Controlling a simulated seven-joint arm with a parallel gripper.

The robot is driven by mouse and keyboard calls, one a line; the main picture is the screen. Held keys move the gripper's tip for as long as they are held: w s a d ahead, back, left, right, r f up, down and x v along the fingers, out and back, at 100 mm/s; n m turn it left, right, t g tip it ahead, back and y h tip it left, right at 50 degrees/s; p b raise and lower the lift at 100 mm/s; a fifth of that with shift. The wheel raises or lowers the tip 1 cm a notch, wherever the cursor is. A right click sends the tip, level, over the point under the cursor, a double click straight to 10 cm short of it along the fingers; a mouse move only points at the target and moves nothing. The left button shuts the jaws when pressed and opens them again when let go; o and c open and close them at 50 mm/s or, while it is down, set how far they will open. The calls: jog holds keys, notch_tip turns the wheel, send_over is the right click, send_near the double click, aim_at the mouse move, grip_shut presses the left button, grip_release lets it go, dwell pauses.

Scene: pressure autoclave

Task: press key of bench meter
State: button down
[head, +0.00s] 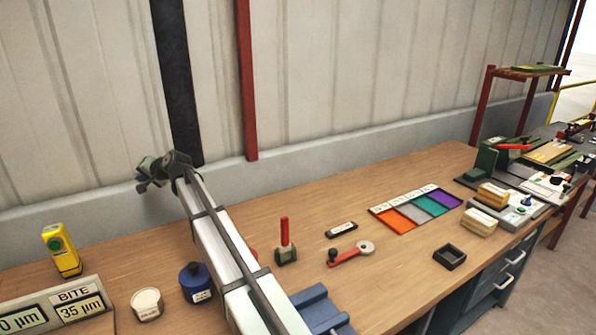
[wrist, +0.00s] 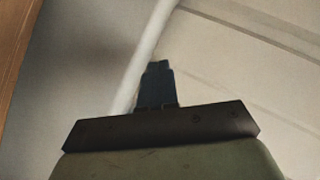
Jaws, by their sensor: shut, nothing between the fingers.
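A yellow upright device with a round green button (head: 62,250) stands at the left of the bench, against the wall side. A grey panel (head: 95,290) in front of it shows "BITE", "35 µm" and a cut-off "0 µm" reading. I cannot tell for sure which of these is the bench meter. My gripper (head: 143,187) is up near the wall, right of and above the yellow device, apart from everything on the bench. In the wrist view its fingers (wrist: 157,70) are shut together and empty, with wall behind them. No key shows in the wrist view.
A white round tub (head: 147,304) and a blue jar (head: 196,283) stand right of the panel. Right of my arm are a red-handled tool (head: 285,245), a red lever piece (head: 350,253), a colored tray (head: 405,223) and a dark square dish (head: 449,257). Bare wood lies behind them.

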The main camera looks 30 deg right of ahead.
jog(key=d, duration=0.5)
jog(key=d+h, duration=0.1)
jog(key=d, duration=0.5)
jog(key=w+d+h, duration=0.1)
jog(key=d, duration=0.5)
jog(key=shift+w+d+f+m+t, duration=0.1)
jog(key=shift+d+f+m+t, duration=0.05)
jog(key=shift+d+m+t, duration=0.2)
jog(key=s+d+m+h, duration=0.15)
jog(key=s+d, duration=0.45)
jog(key=d, duration=1.3)
jog(key=s+d+h, duration=0.3)
jog(key=s+d, duration=0.2)
jog(key=d, duration=1.4)
jog(key=s+d+m+h, duration=0.15)
jog(key=s+d, duration=0.45)
jog(key=d, duration=1.3)
jog(key=s+d+f+m+g+h, duration=0.2)
jog(key=s+d+m+g, duration=0.1)
jog(key=s+d, duration=3.5)
jog(key=s, duration=0.4)
jog(key=s+d+h, duration=0.1)
jog(key=s+d, duration=0.3)
jog(key=s, duration=0.3)
jog(key=shift+s+m, duration=0.25)
jog(key=shift+m, duration=0.1)
